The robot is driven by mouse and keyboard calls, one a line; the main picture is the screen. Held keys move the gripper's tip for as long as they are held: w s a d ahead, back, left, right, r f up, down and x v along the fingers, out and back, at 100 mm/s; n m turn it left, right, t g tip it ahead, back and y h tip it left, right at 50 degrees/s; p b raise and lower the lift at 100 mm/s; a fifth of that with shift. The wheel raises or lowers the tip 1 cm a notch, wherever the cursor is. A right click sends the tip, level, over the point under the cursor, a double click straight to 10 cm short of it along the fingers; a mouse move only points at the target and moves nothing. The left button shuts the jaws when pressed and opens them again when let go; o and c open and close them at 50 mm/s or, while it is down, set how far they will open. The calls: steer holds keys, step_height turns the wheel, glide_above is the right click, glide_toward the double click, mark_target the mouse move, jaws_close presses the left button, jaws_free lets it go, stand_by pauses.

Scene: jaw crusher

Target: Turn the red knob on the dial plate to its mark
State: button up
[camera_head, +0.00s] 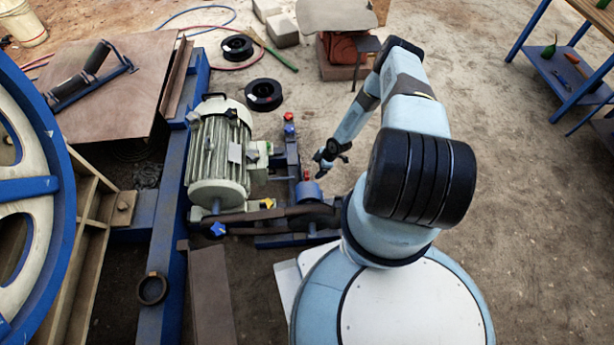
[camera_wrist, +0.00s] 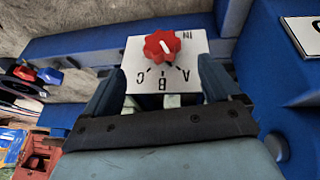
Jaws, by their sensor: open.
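The red knob (camera_wrist: 161,43) is scalloped and sits on a white dial plate (camera_wrist: 195,41). The plate shows upside-down letters A, B and C with short black ticks, and "IN" near its upper right corner. A short white line shows on the knob; I cannot tell exactly which mark it points at. My gripper (camera_wrist: 161,67) is open, its dark fingers on either side of the plate's lower part. The knob lies beyond and between the fingertips, apparently untouched. In the head view my gripper (camera_head: 332,155) hangs beside the blue frame; the dial is too small to make out there.
A grey-green motor (camera_head: 220,150) stands left of the blue frame (camera_head: 293,165). A large blue-rimmed wheel (camera_head: 62,190) fills the far left. Blue beams (camera_wrist: 115,40) flank the plate closely. Another red knob (camera_wrist: 23,73) lies left in the wrist view. Open ground (camera_head: 520,200) is at right.

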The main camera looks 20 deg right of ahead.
mark_target(306, 177)
steer(key=x, duration=1)
steer(key=c, duration=1)
steer(key=shift+w+a, duration=0.1)
steer(key=shift+a, duration=0.3)
steer(key=shift+c, duration=0.3)
steer(key=shift+d, duration=0.35)
